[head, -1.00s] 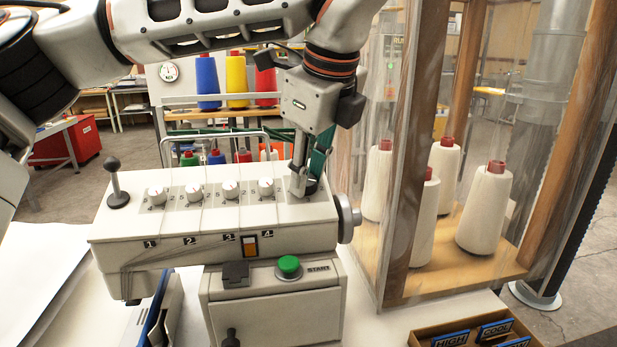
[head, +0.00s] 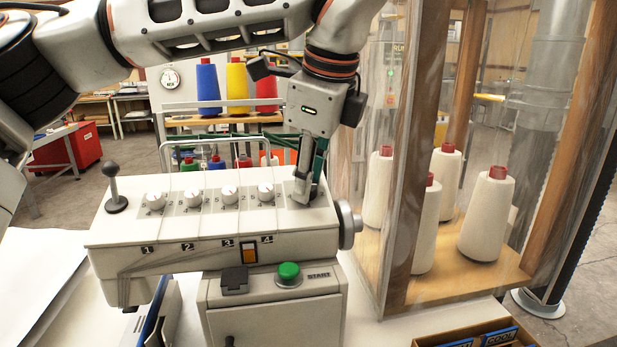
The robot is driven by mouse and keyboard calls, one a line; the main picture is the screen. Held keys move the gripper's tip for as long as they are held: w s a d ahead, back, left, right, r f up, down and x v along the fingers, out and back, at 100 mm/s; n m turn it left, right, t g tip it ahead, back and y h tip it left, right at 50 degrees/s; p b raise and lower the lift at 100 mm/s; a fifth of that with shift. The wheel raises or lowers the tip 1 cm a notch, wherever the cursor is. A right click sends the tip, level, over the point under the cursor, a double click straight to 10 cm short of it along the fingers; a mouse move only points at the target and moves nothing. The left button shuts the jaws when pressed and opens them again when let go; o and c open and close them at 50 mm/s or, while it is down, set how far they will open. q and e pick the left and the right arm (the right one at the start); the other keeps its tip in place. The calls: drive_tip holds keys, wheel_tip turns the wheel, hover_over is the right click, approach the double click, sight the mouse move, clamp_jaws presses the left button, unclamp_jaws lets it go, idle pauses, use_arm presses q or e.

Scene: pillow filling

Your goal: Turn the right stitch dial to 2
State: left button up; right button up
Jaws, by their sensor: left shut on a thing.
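The white sewing machine (head: 180,240) stands on the table, with a row of small white dials along its top. My left gripper (head: 303,194) points down at the right end of this row, beside the dial above the 4 label (head: 265,189). It is shut on the right stitch dial, which its fingers hide. The dial's pointer and numbers cannot be read. My right gripper is out of view.
A lever (head: 116,188) stands at the machine's left end, and a handwheel (head: 347,224) at its right. A green start button (head: 289,271) is below. A clear-walled wooden cabinet (head: 399,170) with white thread cones (head: 486,215) stands close on the right.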

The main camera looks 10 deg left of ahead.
use_arm(q)
drive_tip(key=o, duration=1.1)
drive_tip(key=v, duration=1.2)
